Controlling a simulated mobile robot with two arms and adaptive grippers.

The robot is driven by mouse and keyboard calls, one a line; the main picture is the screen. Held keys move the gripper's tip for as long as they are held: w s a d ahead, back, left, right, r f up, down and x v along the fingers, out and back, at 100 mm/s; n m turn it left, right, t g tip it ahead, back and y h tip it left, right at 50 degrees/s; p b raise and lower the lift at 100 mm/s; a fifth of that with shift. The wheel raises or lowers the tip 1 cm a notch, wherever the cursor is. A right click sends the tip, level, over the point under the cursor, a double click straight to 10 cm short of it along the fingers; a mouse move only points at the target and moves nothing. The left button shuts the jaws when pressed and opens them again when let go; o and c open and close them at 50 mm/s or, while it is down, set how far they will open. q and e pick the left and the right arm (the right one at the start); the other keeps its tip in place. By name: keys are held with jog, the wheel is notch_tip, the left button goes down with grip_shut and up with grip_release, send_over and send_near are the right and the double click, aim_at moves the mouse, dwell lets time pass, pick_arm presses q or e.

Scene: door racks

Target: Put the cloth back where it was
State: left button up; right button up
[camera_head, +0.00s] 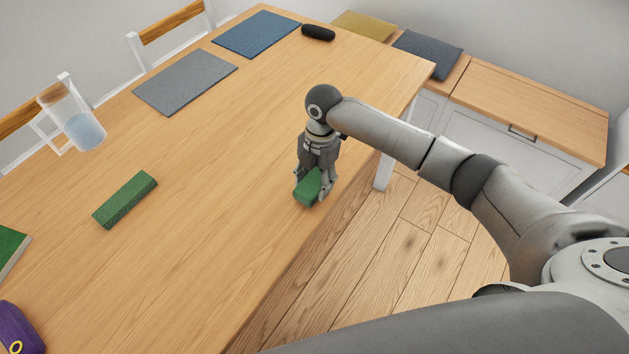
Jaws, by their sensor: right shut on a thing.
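My right gripper (313,190) is shut on a small green piece (308,188) that looks like a folded cloth. It is low over the wooden table (220,190), near the table's right edge; I cannot tell whether the piece touches the top. The fingers hide part of it. A second green piece (125,200), long, flat and rough in texture, lies on the table to the left, apart from the gripper. I cannot tell whether it is cloth too. My left gripper is not in view.
A pitcher (75,120) with bluish liquid stands at left. A grey mat (185,82), a blue mat (256,33) and a black cylinder (318,32) are farther back. A green book (10,250) and purple case (20,328) are at lower left. The table's middle is clear.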

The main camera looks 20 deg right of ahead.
aim_at(318, 175)
jog(key=shift+f, duration=0.6)
jog(key=o, duration=1)
jog(key=shift+f, duration=0.15)
notch_tip(318, 175, up, 12)
jog(key=w+d, duration=0.1)
jog(key=shift+d, duration=0.15)
